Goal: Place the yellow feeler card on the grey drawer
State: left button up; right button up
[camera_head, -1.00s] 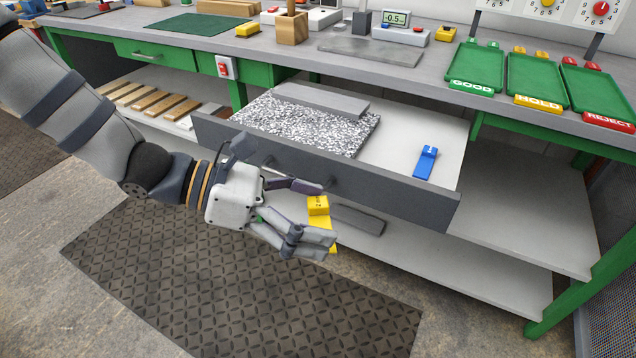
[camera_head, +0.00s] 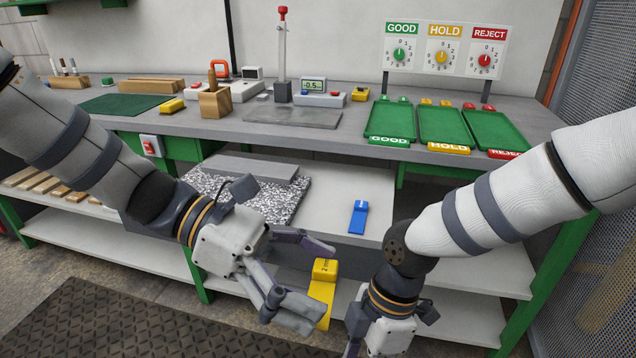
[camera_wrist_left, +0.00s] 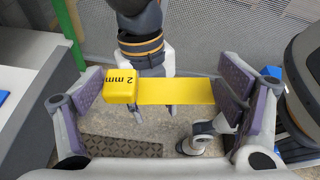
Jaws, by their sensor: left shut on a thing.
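The yellow feeler card (camera_head: 322,290), with a block end marked 2 mm, is held by my left gripper (camera_head: 312,275) in front of the drawer. In the left wrist view the card (camera_wrist_left: 175,91) spans between the two finger pads of my left gripper (camera_wrist_left: 160,90). The drawer (camera_head: 335,185) is pulled out under the bench, its front mostly hidden by my arms. My right gripper (camera_head: 372,350) hangs at the lower right, its fingers cut off by the frame edge. In the left wrist view its tips appear apart, beyond the card.
A speckled sheet (camera_head: 285,200) and a grey plate (camera_head: 250,167) lie in the drawer's left part. A blue card (camera_head: 358,217) lies farther right, with bare floor around it. Green trays (camera_head: 391,120) and a grey slab (camera_head: 293,117) are on the bench above.

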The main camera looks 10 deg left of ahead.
jog(key=w+r+n+t+h, duration=0.2)
jog(key=w+r+n, duration=0.45)
jog(key=r, duration=0.55)
pick_arm(q)
jog(key=shift+s, duration=0.1)
pick_arm(e)
notch_tip(320, 180, up, 18)
jog(key=f+n, duration=0.1)
jog(key=n, duration=0.7)
send_over(318, 269)
jog(key=shift+t, duration=0.4)
notch_tip(318, 269, down, 11)
jog(key=shift+f, duration=0.15)
grip_shut()
pick_arm(q)
jog(key=o, duration=0.8)
jog(key=shift+c, duration=0.2)
